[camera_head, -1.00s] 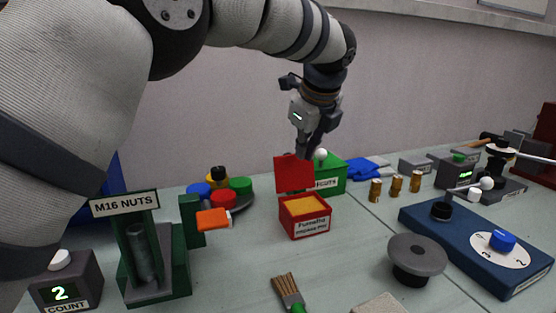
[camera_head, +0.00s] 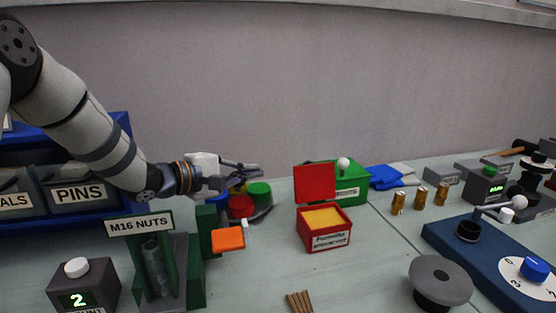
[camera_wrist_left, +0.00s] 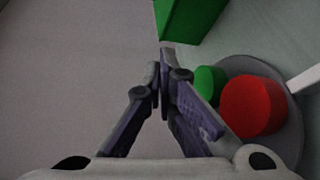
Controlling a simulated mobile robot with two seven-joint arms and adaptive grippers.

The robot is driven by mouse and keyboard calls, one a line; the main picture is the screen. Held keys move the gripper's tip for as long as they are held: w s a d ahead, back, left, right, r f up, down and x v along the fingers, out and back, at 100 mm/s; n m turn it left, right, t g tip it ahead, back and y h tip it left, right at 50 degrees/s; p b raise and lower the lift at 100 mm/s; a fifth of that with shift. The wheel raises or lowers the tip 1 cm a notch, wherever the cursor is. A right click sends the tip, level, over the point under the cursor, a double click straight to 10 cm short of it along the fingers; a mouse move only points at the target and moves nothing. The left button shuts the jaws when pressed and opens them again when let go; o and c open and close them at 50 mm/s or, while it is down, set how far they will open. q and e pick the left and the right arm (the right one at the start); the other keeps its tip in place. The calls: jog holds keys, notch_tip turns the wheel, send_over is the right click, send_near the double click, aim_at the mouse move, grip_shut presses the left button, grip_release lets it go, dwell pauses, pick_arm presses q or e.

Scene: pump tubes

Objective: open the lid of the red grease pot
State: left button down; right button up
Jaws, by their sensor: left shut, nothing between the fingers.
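The red grease pot (camera_head: 324,238) stands on the table in the middle of the head view. Its red lid (camera_head: 315,184) is raised, standing upright at the back edge, and yellow grease (camera_head: 323,218) shows inside. My left gripper (camera_head: 258,171) is to the left of the pot, apart from it, above the colored round pieces. In the left wrist view its fingers (camera_wrist_left: 163,72) meet at the tips, shut with nothing between them. My right gripper is not in view.
Red (camera_head: 240,206) and green (camera_head: 259,191) round pieces sit on a grey plate left of the pot. A green box (camera_head: 352,190) stands behind the pot. The M16 nuts dispenser (camera_head: 150,265) stands front left. The table before the pot is mostly clear.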

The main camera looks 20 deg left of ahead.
aim_at(311, 180)
pick_arm(q)
jog(key=shift+s+r+n+h, duration=0.15)
jog(key=shift+s+n+h, duration=0.3)
jog(key=shift+n, duration=0.25)
jog(key=shift+d, duration=0.1)
jog(key=s+d+b+x, duration=0.1)
jog(key=x, duration=1)
jog(key=shift+d+r, duration=0.35)
jog(key=shift+r, duration=0.05)
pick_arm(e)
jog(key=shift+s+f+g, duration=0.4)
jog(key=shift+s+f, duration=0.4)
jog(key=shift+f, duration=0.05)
pick_arm(q)
jog(key=shift+w, duration=0.15)
jog(key=shift+f, duration=0.1)
